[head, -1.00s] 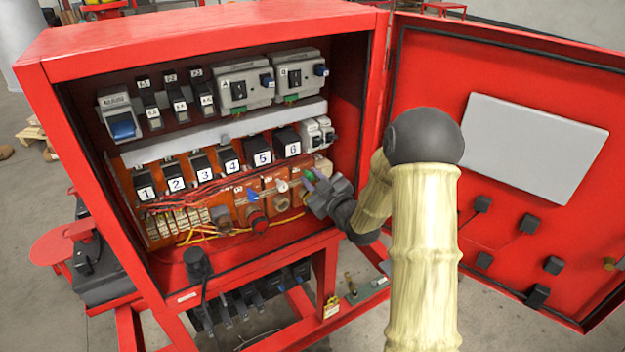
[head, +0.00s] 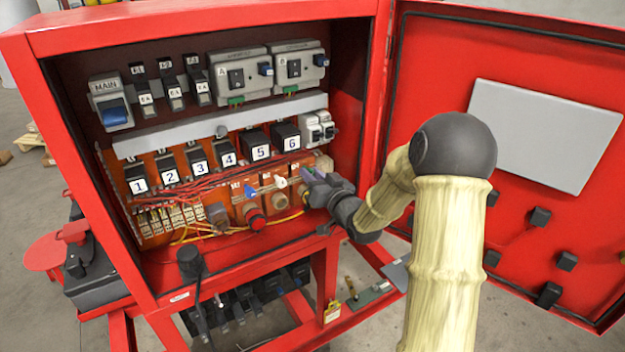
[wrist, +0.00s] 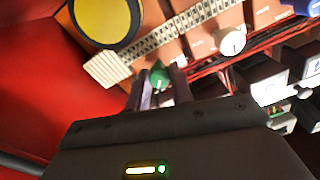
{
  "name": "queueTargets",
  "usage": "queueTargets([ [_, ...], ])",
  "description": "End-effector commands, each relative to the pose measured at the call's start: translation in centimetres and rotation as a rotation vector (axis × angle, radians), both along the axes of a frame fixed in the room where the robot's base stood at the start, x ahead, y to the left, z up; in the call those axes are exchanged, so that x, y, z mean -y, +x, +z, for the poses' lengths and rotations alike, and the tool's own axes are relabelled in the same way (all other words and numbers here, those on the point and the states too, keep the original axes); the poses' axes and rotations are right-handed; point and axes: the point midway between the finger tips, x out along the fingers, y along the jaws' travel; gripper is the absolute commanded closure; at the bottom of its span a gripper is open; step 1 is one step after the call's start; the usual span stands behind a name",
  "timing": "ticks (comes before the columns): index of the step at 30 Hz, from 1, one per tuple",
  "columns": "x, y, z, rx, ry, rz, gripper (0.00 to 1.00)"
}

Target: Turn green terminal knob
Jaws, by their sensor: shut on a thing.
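The green terminal knob (wrist: 159,75) shows in the wrist view between the tips of my gripper (wrist: 160,88). My gripper is shut on it. In the head view my gripper (head: 316,178) is at the right end of the lower row inside the red cabinet. There the knob is mostly hidden behind the fingers, so its angle cannot be read.
A white knob (wrist: 231,41) sits beside the green one, and a blue one (head: 249,190) and a red one (head: 254,215) are further left. Red wires (head: 215,182) run across the panel. The open cabinet door (head: 540,80) stands right of my arm.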

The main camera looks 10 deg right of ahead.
Motion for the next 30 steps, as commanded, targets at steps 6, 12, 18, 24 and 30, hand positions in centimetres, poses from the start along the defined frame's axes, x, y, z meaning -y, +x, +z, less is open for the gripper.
queueTargets([
  [6, 0.01, -0.04, -0.2, -0.066, 0.194, 0.001, 1.0],
  [12, 0.06, -0.04, -0.14, -0.125, 0.376, 0.0, 1.0],
  [18, 0.07, -0.04, -0.15, -0.182, 0.548, 0.0, 1.0],
  [24, 0.07, -0.04, -0.15, -0.225, 0.679, 0.0, 1.0],
  [30, 0.0, -0.04, -0.22, -0.251, 0.758, 0.001, 1.0],
])
